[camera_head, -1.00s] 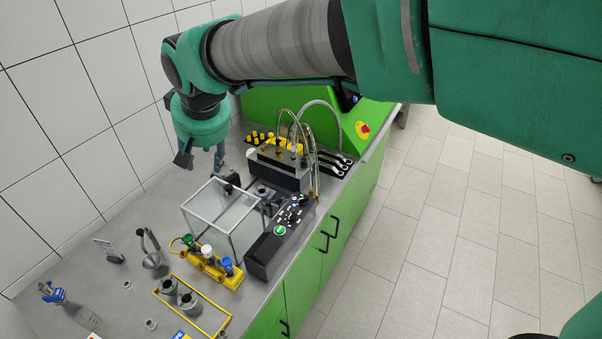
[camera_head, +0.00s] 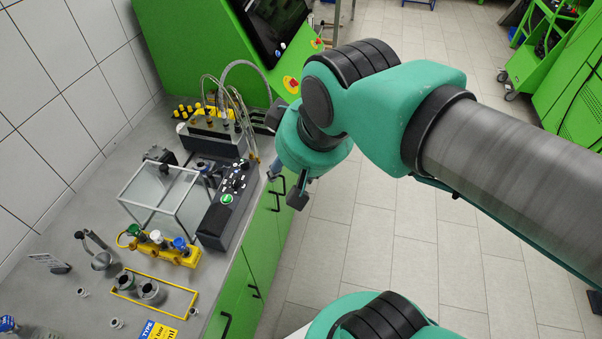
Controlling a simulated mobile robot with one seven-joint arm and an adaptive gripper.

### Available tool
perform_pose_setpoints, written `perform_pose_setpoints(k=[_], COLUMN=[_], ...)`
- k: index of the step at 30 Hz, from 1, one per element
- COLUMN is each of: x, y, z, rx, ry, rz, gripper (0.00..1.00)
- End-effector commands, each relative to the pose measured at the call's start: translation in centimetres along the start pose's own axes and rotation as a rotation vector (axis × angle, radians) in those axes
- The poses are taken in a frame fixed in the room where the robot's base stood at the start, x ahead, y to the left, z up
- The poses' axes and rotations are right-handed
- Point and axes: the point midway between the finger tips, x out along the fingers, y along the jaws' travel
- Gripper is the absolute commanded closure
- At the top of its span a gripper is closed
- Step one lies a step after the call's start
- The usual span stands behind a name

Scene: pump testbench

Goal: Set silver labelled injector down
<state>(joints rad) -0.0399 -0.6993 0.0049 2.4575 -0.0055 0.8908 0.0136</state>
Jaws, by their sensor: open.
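My gripper (camera_head: 274,172) hangs below the green wrist, beyond the front edge of the bench, and is mostly hidden by my own arm. It is open, and I see nothing held in it. I cannot pick out a silver labelled injector with certainty. Two grey cylindrical holders (camera_head: 151,291) stand in a yellow-rimmed frame (camera_head: 193,299) on the grey bench (camera_head: 62,222). No label is readable on them. The gripper is well to the right of them, apart from everything on the bench.
A clear box (camera_head: 160,190) stands beside a black control unit (camera_head: 228,205). A yellow block with coloured caps (camera_head: 172,252) and a small stand (camera_head: 96,250) are in front. Hoses (camera_head: 240,105) rise behind. The floor (camera_head: 370,255) right of the green cabinet (camera_head: 255,270) is clear.

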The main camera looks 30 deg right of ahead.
Motion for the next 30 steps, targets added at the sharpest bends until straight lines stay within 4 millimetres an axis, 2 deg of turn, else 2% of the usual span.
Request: perform_pose_setpoints(k=[3,6,19,30], x=[-0.1,-0.1,0.1,3.1], y=[0.8,1.1,1.1,1.1], z=[1.6,2.3,2.6,4.2], rx=[0.018,0.024,0.025,0.025], ry=[0.004,0.004,0.004,0.004], rz=[0.01,0.014,0.015,0.015], gripper=[0.59,0.59,0.59,0.59])
